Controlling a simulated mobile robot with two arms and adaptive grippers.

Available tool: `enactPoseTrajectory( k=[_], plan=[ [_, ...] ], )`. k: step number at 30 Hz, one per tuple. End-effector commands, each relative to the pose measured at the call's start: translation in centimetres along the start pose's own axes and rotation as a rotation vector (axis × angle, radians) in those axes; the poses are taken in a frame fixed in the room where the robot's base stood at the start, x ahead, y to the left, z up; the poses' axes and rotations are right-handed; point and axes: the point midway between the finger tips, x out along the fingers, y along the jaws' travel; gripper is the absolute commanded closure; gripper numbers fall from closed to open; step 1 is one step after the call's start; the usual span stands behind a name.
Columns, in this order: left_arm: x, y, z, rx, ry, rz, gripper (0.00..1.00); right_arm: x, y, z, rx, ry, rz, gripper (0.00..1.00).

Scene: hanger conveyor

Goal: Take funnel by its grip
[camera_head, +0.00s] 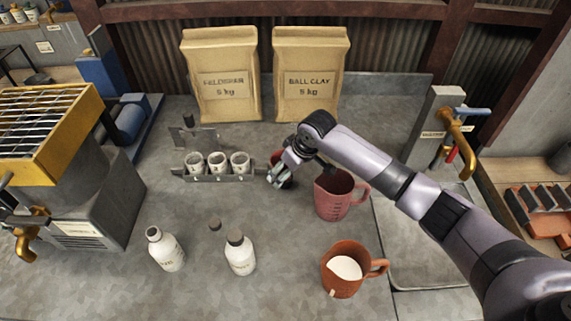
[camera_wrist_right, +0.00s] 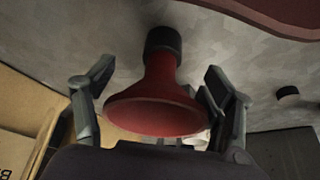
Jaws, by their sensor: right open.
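The funnel (camera_wrist_right: 158,108) is red with a black end section (camera_wrist_right: 163,40) and shows between the fingers in the right wrist view. Its wide mouth faces the camera. In the head view it is mostly hidden behind my right gripper (camera_head: 279,172), with a bit of red (camera_head: 276,157) showing. My right gripper also shows in the wrist view (camera_wrist_right: 159,75); its fingers are open, one on each side of the funnel, with gaps visible. Whether either finger touches it cannot be told. My left gripper is not in view.
A pink-red measuring jug (camera_head: 334,199) stands just right of my right gripper. A rack (camera_head: 218,178) with several white cups is to its left. An orange jug (camera_head: 343,287) and two white bottles (camera_head: 166,252) (camera_head: 240,257) stand nearer. Two paper bags (camera_head: 222,100) (camera_head: 309,105) stand behind.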

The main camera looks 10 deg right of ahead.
Motion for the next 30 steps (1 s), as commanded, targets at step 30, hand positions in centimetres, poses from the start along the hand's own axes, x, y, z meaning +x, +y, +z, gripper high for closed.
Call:
enactPoseTrajectory(
  k=[30],
  plan=[
    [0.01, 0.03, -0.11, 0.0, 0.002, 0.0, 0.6, -0.05, -0.08, -0.04, -0.001, 0.001, -0.002, 0.63]
  ],
)
